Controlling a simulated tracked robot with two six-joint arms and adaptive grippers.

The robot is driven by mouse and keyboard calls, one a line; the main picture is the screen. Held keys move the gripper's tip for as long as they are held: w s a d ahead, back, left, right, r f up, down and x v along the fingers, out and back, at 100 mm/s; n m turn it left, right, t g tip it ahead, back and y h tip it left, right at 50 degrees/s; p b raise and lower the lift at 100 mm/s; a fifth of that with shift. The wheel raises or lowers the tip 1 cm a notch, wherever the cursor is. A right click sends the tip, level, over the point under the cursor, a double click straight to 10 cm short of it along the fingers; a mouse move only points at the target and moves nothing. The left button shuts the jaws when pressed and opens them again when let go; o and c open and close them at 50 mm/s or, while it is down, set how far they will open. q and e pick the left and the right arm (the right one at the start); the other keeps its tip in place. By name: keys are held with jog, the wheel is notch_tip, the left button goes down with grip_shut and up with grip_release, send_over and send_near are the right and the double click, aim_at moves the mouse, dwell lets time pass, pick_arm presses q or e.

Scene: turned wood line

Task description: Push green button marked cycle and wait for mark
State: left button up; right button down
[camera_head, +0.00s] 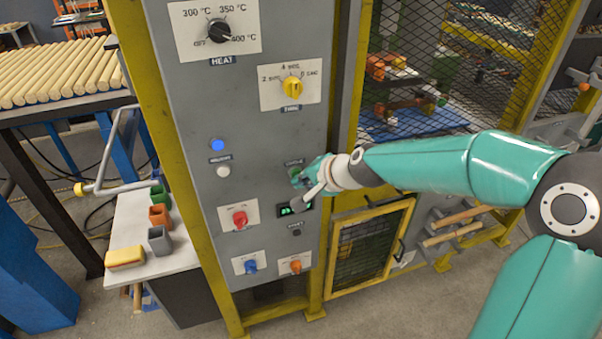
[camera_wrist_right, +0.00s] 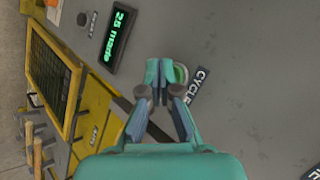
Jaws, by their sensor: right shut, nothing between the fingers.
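The green button (camera_wrist_right: 182,73) sits beside the "CYCLE" label (camera_wrist_right: 197,88) on the grey panel (camera_head: 262,105). In the right wrist view it is partly hidden behind my right gripper (camera_wrist_right: 160,76), whose fingers are shut and empty. The head view also shows my right gripper (camera_head: 298,180) at the panel, right at the button. I cannot tell whether the fingertips touch the button. A small display (camera_wrist_right: 118,35) with green digits reads "25 made". My left gripper is not in view.
The panel also bears a black heat knob (camera_head: 219,31), a yellow knob (camera_head: 293,87), a lit blue lamp (camera_head: 217,145), a white button (camera_head: 223,171) and a red knob (camera_head: 240,218). A mesh-fronted yellow frame stands to the right. Wooden rods (camera_head: 60,72) lie at left.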

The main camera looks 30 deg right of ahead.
jog(key=shift+w+d, duration=0.1)
jog(key=shift+w, duration=0.3)
jog(key=shift+s, duration=0.15)
dwell(0.5)
jog(key=shift+s+a, duration=0.2)
jog(key=shift+s, duration=0.45)
jog(key=shift+s, duration=0.1)
jog(key=s, duration=0.2)
jog(key=s+a+b, duration=0.1)
jog(key=s, duration=0.1)
jog(key=shift+s+a, duration=0.1)
jog(key=shift+s, duration=0.25)
jog(key=shift+w, duration=0.15)
dwell(0.5)
